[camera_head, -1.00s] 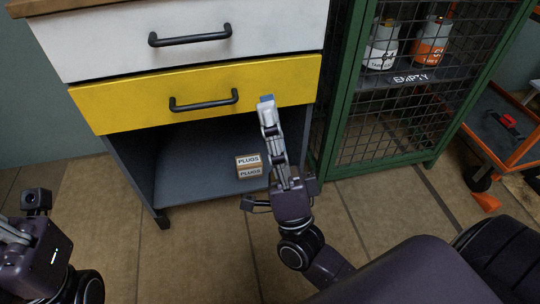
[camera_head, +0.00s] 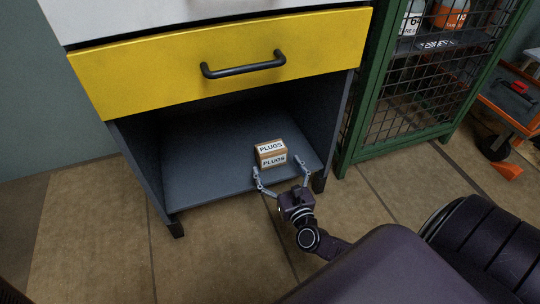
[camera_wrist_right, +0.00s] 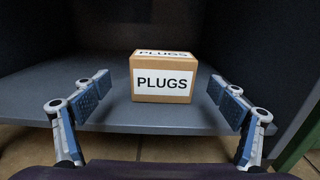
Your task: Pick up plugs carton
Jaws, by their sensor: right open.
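The plugs carton (camera_head: 271,154) is a small brown box with white PLUGS labels. It sits upright on the grey bottom shelf (camera_head: 215,165) of the cabinet, near the shelf's front edge. My right gripper (camera_head: 279,172) is open and empty at the front edge of the shelf, its two fingers spread to either side of the carton's front. In the right wrist view the carton (camera_wrist_right: 162,77) stands ahead, centred between the open fingers (camera_wrist_right: 160,92), with gaps on both sides. My left gripper is not in view.
Above the shelf is a yellow drawer (camera_head: 150,75) with a black handle (camera_head: 244,66). Dark side walls bound the compartment. A green mesh cage (camera_head: 405,100) stands to the right, with an orange cart (camera_head: 520,110) beyond. The shelf left of the carton is clear.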

